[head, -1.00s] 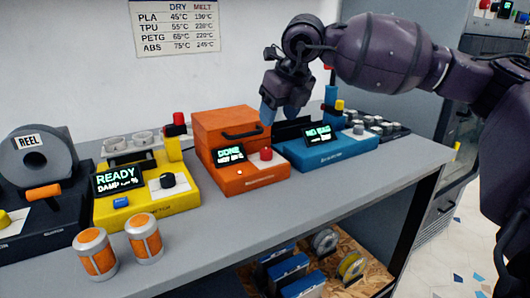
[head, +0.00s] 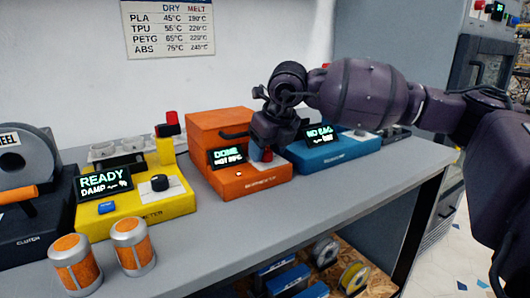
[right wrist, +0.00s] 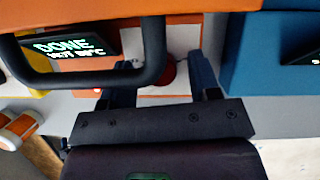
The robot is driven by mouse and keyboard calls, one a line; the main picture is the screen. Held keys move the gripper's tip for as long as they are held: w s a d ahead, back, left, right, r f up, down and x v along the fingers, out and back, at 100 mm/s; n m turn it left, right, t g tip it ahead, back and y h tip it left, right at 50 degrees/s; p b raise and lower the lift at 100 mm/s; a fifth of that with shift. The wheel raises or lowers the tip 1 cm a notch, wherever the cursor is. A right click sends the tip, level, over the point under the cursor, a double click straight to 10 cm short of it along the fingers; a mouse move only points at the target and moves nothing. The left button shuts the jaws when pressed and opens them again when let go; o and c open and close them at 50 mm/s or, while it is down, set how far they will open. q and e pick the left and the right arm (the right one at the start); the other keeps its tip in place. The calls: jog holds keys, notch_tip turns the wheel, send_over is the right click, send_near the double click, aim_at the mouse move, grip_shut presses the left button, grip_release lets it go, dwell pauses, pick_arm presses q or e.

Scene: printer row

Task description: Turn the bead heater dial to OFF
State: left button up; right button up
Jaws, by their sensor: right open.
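The orange machine (head: 240,186) stands in the middle of the row, and its lit screen (head: 227,157) reads DONE with a hot temperature line. Its red dial (head: 267,156) sits on the front panel, right of the screen. My right gripper (head: 262,150) is at this dial. In the right wrist view, the red dial (right wrist: 167,72) lies between the open blue fingers, with the handle partly in front of it. Whether the fingers touch it, I cannot tell. The dial's pointer and marks are hidden. My left gripper is not in view.
A dark handle (right wrist: 150,70) on the orange machine is close to my right gripper. The yellow machine (head: 137,207) stands left and the blue machine (head: 330,156) right. Two orange canisters (head: 132,244) stand at the front left. The counter's front right (head: 330,190) is clear.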

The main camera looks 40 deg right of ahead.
jog(key=shift+c, duration=0.2)
jog(key=c, duration=0.9)
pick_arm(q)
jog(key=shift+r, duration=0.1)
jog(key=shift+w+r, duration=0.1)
pick_arm(e)
jog(key=shift+r+n, duration=0.1)
jog(key=shift+n, duration=0.3)
jog(key=shift+n+y+p, duration=0.4)
jog(key=shift+n+p, duration=0.15)
jog(key=shift+n, duration=0.05)
jog(key=shift+d+n+y+p, duration=0.1)
jog(key=shift+n+y+p, duration=0.3)
jog(key=shift+n, duration=0.8)
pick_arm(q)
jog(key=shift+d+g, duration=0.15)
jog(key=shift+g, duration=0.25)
pick_arm(e)
jog(key=shift+n+g+y, duration=0.5)
jog(key=shift+n+y, duration=0.4)
jog(key=shift+n, duration=1.3)
jog(key=shift+f, duration=0.2)
